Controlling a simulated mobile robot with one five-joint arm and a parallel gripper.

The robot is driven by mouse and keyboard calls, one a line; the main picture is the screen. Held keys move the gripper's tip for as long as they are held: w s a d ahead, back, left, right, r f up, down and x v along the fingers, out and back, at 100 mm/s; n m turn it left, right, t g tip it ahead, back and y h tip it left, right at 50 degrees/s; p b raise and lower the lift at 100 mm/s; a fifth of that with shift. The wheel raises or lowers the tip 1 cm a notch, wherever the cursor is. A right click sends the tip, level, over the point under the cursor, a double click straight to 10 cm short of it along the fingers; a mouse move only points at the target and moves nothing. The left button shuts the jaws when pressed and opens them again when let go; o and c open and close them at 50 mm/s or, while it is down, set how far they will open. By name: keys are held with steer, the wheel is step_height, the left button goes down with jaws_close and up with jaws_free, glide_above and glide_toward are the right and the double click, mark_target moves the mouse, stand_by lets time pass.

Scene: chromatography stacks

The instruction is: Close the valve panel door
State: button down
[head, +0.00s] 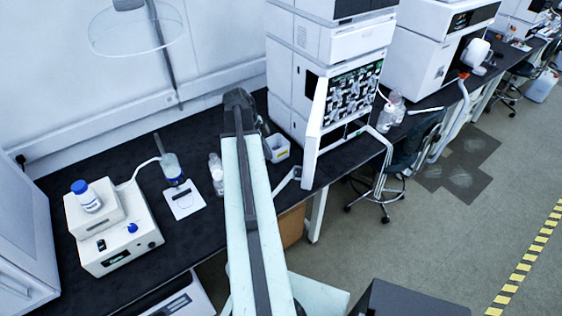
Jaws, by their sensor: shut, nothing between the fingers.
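The valve panel door (314,132) is a tall, narrow white door on the front of the nearer instrument stack. It stands open, swung out from the stack, and is seen nearly edge-on. The valve panel (356,98), dark with several pale fittings, is exposed to its right. My arm reaches up the middle of the view. My gripper (243,100) is the dark end at the far tip, left of the stack and apart from the door. It is shut and empty; its fingers are hard to make out.
A white box (277,148) and clear bottles (216,172) stand on the black bench (130,160) near my arm. A stirrer unit (110,228) is at left. A chair (385,180) stands right of the door. Open floor (440,240) lies at the right.

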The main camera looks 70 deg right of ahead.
steer(key=s+d+f+b, duration=0.2)
steer(key=s+f+b, duration=0.5)
steer(key=f, duration=0.1)
steer(key=shift+d+f+b, duration=0.3)
steer(key=shift+f+b, duration=0.05)
steer(key=shift+b, duration=0.05)
